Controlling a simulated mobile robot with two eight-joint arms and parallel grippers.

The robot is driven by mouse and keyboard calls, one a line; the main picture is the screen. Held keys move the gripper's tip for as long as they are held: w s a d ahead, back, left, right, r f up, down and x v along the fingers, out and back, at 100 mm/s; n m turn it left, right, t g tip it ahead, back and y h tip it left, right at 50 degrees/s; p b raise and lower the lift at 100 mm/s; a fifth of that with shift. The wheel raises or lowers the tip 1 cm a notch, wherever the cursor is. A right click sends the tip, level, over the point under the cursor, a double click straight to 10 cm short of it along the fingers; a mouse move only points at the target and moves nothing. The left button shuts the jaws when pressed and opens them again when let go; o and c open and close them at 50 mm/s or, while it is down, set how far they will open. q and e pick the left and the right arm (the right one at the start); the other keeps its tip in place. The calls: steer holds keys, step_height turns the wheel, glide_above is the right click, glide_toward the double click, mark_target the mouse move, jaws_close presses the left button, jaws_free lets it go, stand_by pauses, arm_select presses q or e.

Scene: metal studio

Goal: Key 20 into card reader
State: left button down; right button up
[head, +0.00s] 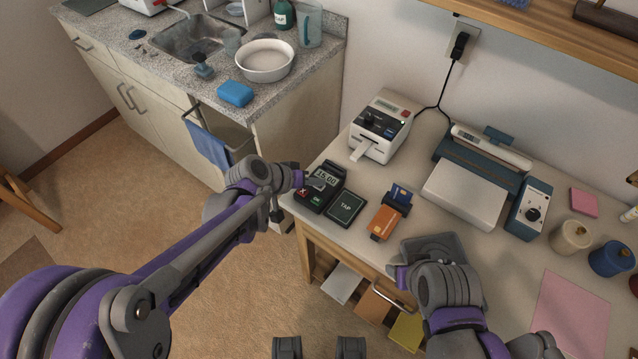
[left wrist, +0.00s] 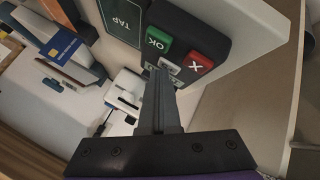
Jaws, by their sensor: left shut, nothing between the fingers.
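My left gripper (head: 306,181) is at the reader's left side in the head view. In the left wrist view its shut, empty fingers (left wrist: 161,78) end at the pale keys and partly hide them; I cannot tell whether they touch. My right gripper is over the table's front edge, its fingers not clear.
A dark TAP pad (head: 345,206) lies right of the reader, then a card holder with an orange front (head: 384,221). A white printer (head: 380,130) stands behind. A laminator-like machine (head: 468,185) is farther right. A pink sheet (head: 568,312) lies at the right front.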

arm_select(q)
steer(key=shift+r+p, duration=0.65)
steer(key=shift+r, duration=0.2)
steer(key=shift+f, duration=0.1)
steer(key=shift+f+b, duration=0.35)
steer(key=shift+b, duration=0.1)
steer(key=shift+f+b, duration=0.3)
steer(key=shift+f, duration=0.15)
stand_by(0.5)
stand_by(0.3)
steer(key=shift+r+p, duration=0.6)
steer(key=shift+r, duration=0.3)
steer(key=shift+r, duration=0.1)
